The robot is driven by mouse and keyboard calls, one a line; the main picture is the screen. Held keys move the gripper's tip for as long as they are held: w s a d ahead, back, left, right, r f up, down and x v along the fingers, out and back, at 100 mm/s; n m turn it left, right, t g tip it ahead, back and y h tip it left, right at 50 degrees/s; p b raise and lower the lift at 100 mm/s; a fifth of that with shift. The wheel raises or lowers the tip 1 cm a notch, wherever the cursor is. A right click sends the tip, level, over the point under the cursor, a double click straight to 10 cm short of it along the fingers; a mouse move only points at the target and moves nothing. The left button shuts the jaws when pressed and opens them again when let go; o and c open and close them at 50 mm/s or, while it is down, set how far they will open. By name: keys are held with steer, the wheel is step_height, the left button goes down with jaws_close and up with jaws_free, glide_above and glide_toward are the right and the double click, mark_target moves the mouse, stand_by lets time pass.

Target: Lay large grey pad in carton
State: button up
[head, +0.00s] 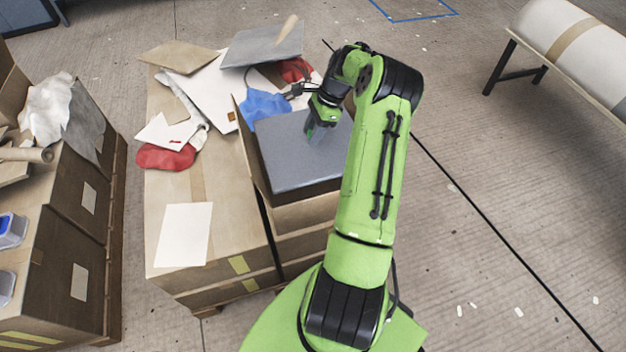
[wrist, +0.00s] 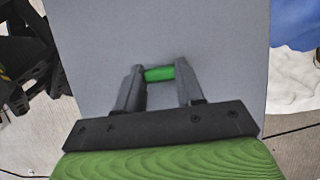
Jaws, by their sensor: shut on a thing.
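The large grey pad (head: 290,165) is a flat, dark grey slab lying over the opening of the brown carton (head: 300,213). The carton's left wall stands up beside it; I cannot tell how deep the pad sits. My gripper (head: 318,134) is above the pad, fingers pointing down at it. In the wrist view the gripper (wrist: 160,88) is shut on a small green bar (wrist: 159,73) that appears to be the pad's grip. The pad's grey face (wrist: 190,35) fills the middle of that view. My arm hides the carton's right side in the head view.

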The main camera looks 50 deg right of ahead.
step_height(320, 180, down, 21)
steer(key=b, duration=0.6)
steer(key=shift+r, duration=0.3)
steer(key=o, duration=1.2)
steer(key=shift+c, duration=0.2)
